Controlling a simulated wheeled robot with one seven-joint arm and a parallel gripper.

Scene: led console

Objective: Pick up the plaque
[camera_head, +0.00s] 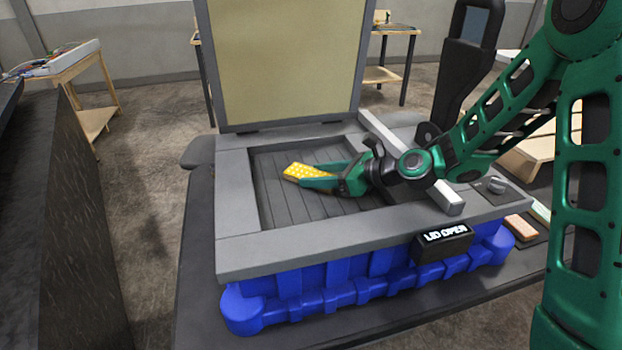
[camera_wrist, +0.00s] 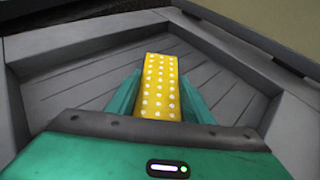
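The plaque is a yellow slab with rows of white dots (camera_head: 299,173). It is over the slatted floor inside the open grey box (camera_head: 231,200). In the wrist view the plaque (camera_wrist: 160,88) lies lengthwise between the two green fingers of my gripper (camera_wrist: 160,98), its far end reaching beyond the fingertips. My gripper (camera_head: 322,181) reaches into the box from the right. The fingers are close along both sides of the plaque; whether they press on it is not clear. Whether the plaque rests on the floor or hangs just above it I cannot tell.
The box's lid (camera_head: 288,60) stands upright at the back. A black sign reading "LID OPEN" (camera_head: 442,244) is on the front. A blue ribbed base (camera_head: 350,284) carries the box on a dark table (camera_head: 196,300). Grey walls surround the plaque's space.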

